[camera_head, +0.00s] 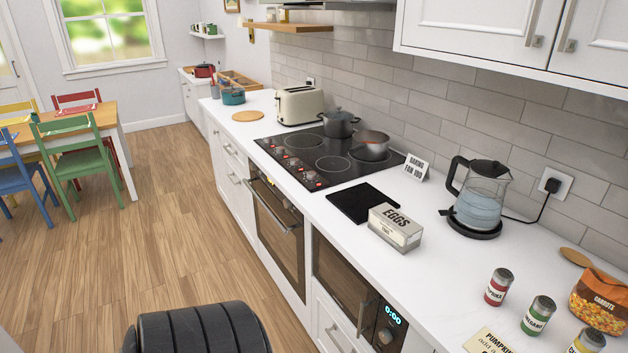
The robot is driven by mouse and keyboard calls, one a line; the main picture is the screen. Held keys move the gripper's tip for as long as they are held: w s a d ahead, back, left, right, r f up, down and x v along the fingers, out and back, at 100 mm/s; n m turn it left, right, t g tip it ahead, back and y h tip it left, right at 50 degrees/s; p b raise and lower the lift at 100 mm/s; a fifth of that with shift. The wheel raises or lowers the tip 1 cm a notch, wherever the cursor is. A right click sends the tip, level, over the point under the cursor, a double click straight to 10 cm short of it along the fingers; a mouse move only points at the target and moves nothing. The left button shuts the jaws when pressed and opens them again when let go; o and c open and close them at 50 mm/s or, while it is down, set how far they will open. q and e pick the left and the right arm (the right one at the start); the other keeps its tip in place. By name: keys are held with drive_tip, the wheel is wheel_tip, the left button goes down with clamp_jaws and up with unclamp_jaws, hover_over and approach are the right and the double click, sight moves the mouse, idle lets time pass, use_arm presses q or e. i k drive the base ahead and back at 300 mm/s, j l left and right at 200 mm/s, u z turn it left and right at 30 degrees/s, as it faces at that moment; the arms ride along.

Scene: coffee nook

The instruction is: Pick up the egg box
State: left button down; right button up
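The egg box (395,229) is a small pale carton with "EGGS" printed on top. It sits on the white counter in the head view, close to the front edge. It lies beside the right corner of a black mat (361,202) and left of the kettle. Neither gripper shows in the head view. A dark ribbed part of my own body shows at the bottom, over the floor and well apart from the box.
A glass kettle (478,203) with a cord stands behind and right of the box. Spice jars (498,287) and a carrots bag (600,300) stand at the right. A hob (325,159) with two pots and a small sign (416,167) lie beyond. White counter is bare between box and jars.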

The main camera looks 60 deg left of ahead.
sight(398, 230)
drive_tip(key=u, duration=1.45)
drive_tip(key=j+z, duration=0.2)
drive_tip(key=z, duration=0.15)
drive_tip(key=i+j+z, duration=0.1)
drive_tip(key=j+z, duration=0.4)
drive_tip(key=z, duration=0.15)
